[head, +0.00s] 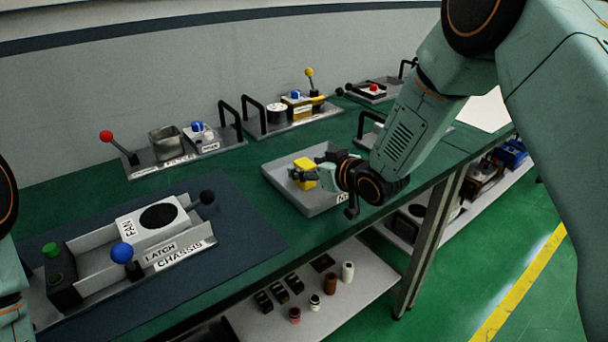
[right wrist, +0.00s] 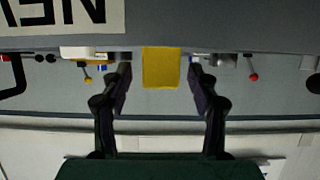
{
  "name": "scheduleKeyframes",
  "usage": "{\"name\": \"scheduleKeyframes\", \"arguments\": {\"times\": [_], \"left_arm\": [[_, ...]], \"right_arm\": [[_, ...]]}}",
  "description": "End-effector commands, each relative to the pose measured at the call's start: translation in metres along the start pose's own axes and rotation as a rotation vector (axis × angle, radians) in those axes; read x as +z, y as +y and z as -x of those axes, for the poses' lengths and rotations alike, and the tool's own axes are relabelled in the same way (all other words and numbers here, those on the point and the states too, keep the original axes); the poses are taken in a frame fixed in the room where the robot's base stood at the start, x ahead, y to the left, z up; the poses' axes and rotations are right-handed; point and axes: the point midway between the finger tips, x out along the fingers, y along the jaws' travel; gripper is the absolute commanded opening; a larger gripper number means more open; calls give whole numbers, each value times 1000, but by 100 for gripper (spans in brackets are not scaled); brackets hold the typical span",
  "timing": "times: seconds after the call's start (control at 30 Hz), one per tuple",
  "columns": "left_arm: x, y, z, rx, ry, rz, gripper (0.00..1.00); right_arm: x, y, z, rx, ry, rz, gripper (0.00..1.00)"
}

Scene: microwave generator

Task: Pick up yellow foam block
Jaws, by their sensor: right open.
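The yellow foam block (head: 307,166) is at the grey tray (head: 318,207) on the green bench, partly hidden by my right gripper (head: 312,174). In the right wrist view the yellow block (right wrist: 161,68) shows between the two fingertips of my right gripper (right wrist: 160,82), with a gap on each side. The right gripper is open and holds nothing. I cannot tell whether the block rests on the tray floor. My left gripper is not in view; only parts of my left arm show at the left edge.
A fan and latch chassis (head: 160,235) stands on a dark mat to the left. Fixtures with levers and handles (head: 180,145) line the back of the bench near the wall. A lower shelf (head: 345,315) holds several small parts. Bare bench lies around the tray.

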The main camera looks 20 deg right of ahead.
Motion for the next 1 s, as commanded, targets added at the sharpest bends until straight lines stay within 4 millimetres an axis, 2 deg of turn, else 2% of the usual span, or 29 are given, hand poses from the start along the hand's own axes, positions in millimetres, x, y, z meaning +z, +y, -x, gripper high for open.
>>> {"name": "scheduleKeyframes", "arguments": {"times": [0.13,0.37,0.83,1.0], "left_arm": [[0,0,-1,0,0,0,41],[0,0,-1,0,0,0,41],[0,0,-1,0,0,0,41],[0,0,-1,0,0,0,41]], "right_arm": [[-1,-1,-12,-1,1,1,60],[-1,-1,-15,-1,0,0,60],[-2,0,-14,-1,0,0,22],[-2,0,-14,-1,1,0,20]]}}
